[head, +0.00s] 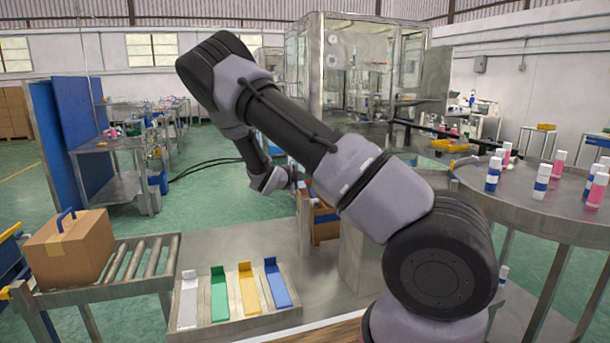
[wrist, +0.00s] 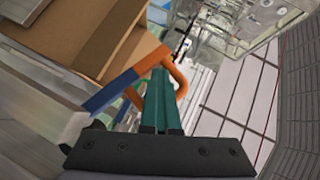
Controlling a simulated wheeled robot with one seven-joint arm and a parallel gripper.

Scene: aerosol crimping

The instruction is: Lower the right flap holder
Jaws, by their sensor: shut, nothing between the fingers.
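My gripper (wrist: 160,76) shows in the wrist view with its two green fingers together and nothing between them. Beside the fingertips are a blue and orange bar (wrist: 112,92) and a curved orange piece (wrist: 181,78), very close to the fingers; I cannot tell whether they touch. Which part is the right flap holder is not clear. A cardboard box (wrist: 75,38) with brown flaps fills the upper left of the wrist view. In the head view, a cardboard box (head: 325,222) stands behind my arm, mostly hidden, and my fingers are too hidden to make out.
A roller conveyor (head: 130,268) at left carries a closed box (head: 72,247) with a blue handle-like piece. A tray (head: 240,323) holds white, green, yellow and blue pieces. A round table (head: 520,197) with several bottles stands at right. A glass-walled machine (head: 355,65) stands behind.

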